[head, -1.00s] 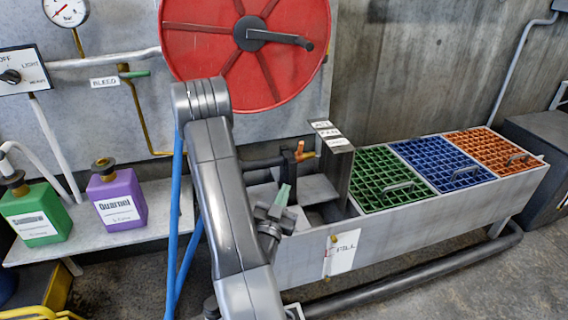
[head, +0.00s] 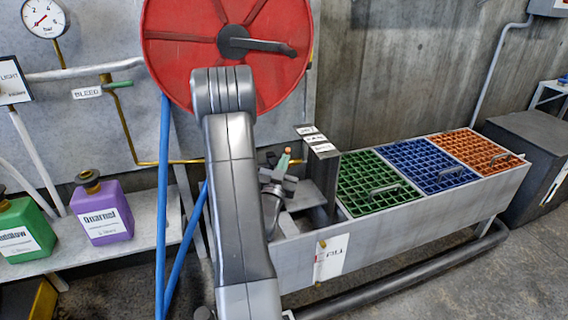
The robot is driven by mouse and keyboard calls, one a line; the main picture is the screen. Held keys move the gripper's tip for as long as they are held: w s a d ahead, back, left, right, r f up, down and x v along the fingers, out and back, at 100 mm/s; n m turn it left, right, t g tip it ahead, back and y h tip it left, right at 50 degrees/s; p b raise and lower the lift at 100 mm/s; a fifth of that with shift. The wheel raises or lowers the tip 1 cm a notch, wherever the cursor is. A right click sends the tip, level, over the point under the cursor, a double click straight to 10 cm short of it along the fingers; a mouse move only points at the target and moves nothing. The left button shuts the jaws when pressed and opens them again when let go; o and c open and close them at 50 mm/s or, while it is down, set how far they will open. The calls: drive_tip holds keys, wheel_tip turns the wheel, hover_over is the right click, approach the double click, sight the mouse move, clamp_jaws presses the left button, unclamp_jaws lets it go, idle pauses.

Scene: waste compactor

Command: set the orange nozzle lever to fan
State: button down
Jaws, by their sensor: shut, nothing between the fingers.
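My gripper (head: 284,162) shows in the head view as a dark wrist with pale green fingers, over the left end of the grey trough. Its fingers are shut with nothing visible between them. A speck of orange (head: 289,150) at the fingertips looks like the top of the orange nozzle lever. The rest of the lever and its nozzle are hidden behind my gripper, and I cannot tell whether they touch. A dark upright bracket (head: 323,178) just to the right carries several small white labels (head: 314,139), too small to read surely. The lever's setting cannot be told.
Green (head: 375,183), blue and orange grates cover the trough (head: 400,222) to the right. A red hose reel (head: 190,45) hangs behind my arm. Green and purple (head: 105,215) jugs stand on the left shelf. Blue pipes (head: 163,200) rise left of my arm.

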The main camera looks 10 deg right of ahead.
drive_tip(key=shift+w+r, duration=0.1)
drive_tip(key=shift+r, duration=0.05)
drive_tip(key=shift+w+a+r+n+g+y+p, duration=0.1)
drive_tip(key=shift+w+r+n+g+y+p, duration=0.45)
drive_tip(key=shift+p, duration=0.5)
drive_tip(key=shift+w+n+g, duration=0.1)
drive_tip(key=shift+n+g, duration=0.15)
drive_tip(key=shift+g, duration=0.1)
drive_tip(key=shift+w+b, duration=0.15)
drive_tip(key=shift+b, duration=0.4)
drive_tip(key=shift+a, duration=0.1)
